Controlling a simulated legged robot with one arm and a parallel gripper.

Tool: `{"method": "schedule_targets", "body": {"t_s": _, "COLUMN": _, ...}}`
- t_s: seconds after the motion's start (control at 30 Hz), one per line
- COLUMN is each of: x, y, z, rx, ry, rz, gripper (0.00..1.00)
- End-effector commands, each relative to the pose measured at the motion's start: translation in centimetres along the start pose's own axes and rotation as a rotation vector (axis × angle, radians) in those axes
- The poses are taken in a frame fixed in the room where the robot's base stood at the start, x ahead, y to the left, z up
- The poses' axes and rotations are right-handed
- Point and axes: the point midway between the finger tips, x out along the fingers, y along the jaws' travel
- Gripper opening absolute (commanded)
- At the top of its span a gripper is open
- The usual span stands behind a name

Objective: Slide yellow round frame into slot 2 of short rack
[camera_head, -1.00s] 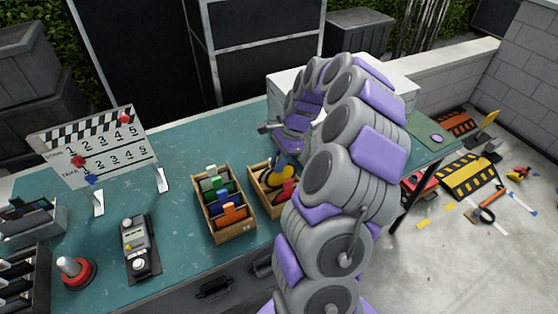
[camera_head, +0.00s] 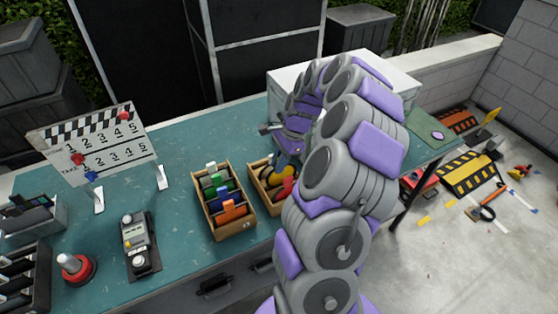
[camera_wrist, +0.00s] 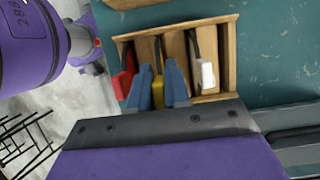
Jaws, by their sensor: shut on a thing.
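The yellow round frame (camera_head: 283,172) is at the smaller wooden rack (camera_head: 263,203), partly hidden by my arm in the head view. In the wrist view, its yellow handle (camera_wrist: 158,92) is between the blue fingers of my gripper (camera_wrist: 159,76), which is shut on it. The frame appears between a red-handled piece (camera_wrist: 122,84) on the left and a white-handled piece (camera_wrist: 207,74) on the right, within the rack (camera_wrist: 232,52). I cannot tell how deep the yellow frame sits or the slot number.
A larger wooden rack (camera_head: 239,228) with white, green, blue and orange handles stands just left of the smaller one. A grey control box (camera_head: 138,245), a red-based knob (camera_head: 76,268) and a clapperboard (camera_head: 98,150) are farther left. The teal tabletop (camera_head: 190,140) behind the racks is clear.

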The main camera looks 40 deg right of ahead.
Motion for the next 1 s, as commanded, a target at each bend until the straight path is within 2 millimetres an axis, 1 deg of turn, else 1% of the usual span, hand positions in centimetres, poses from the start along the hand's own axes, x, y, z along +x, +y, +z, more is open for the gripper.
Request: {"method": "schedule_targets", "body": {"t_s": 1.0, "x": 2.5, "y": 0.0, "z": -1.0, "rx": 0.001, "ry": 0.000, "rz": 0.000, "gripper": 0.00}}
